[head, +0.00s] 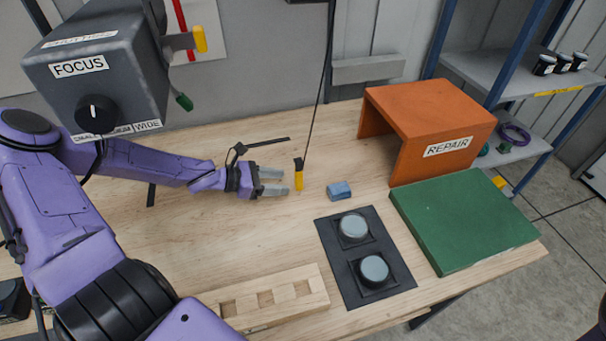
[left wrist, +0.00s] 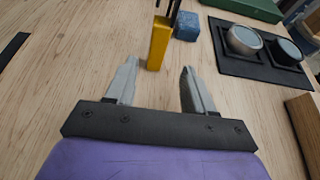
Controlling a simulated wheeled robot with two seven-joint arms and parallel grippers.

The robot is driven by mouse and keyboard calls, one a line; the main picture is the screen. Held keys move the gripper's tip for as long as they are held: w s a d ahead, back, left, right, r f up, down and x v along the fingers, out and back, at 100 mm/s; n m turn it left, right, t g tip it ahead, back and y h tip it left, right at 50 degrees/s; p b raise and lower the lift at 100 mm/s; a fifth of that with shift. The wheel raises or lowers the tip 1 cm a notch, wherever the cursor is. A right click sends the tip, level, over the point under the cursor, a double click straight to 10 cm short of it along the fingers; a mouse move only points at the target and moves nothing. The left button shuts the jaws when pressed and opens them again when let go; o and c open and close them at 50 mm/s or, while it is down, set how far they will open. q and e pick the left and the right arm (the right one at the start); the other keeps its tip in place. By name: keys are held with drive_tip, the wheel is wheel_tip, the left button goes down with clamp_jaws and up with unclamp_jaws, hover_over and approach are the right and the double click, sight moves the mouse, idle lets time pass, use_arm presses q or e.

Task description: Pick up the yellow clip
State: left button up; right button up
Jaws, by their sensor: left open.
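The yellow clip (head: 298,181) hangs or stands upright at the end of a thin dark cord over the wooden table, with a black top. My left gripper (head: 288,182) is open and empty, just left of the clip, with its fingers pointing at it. In the left wrist view the yellow clip (left wrist: 158,43) stands just beyond the fingertips of the gripper (left wrist: 158,66), across the gap and nearer the left finger. Whether the clip touches the table I cannot tell. My right gripper is not in view.
A blue block (head: 339,191) lies right of the clip. A black mat (head: 364,294) with two round grey knobs, a green board (head: 462,218) and an orange REPAIR cover (head: 425,108) stand to the right. A slotted wooden block (head: 270,312) lies in front. A grey FOCUS box (head: 100,75) hangs upper left.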

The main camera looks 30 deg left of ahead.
sight(297, 182)
use_arm(q)
drive_tip(key=shift+d+f, duration=0.15)
drive_tip(key=shift+d, duration=0.3)
drive_tip(key=w+f+b, duration=0.1)
drive_tip(key=w+d+f+b, duration=0.1)
drive_tip(key=w, duration=0.1)
drive_tip(key=w+d+f+b, duration=0.1)
drive_tip(key=shift+w, duration=0.2)
drive_tip(key=shift+w+d, duration=0.1)
drive_tip(key=shift+d, duration=0.05)
drive_tip(key=shift+d+r, duration=0.1)
drive_tip(key=shift+r, duration=0.15)
drive_tip(key=shift+w, duration=0.1)
drive_tip(key=c, duration=0.4)
clamp_jaws()
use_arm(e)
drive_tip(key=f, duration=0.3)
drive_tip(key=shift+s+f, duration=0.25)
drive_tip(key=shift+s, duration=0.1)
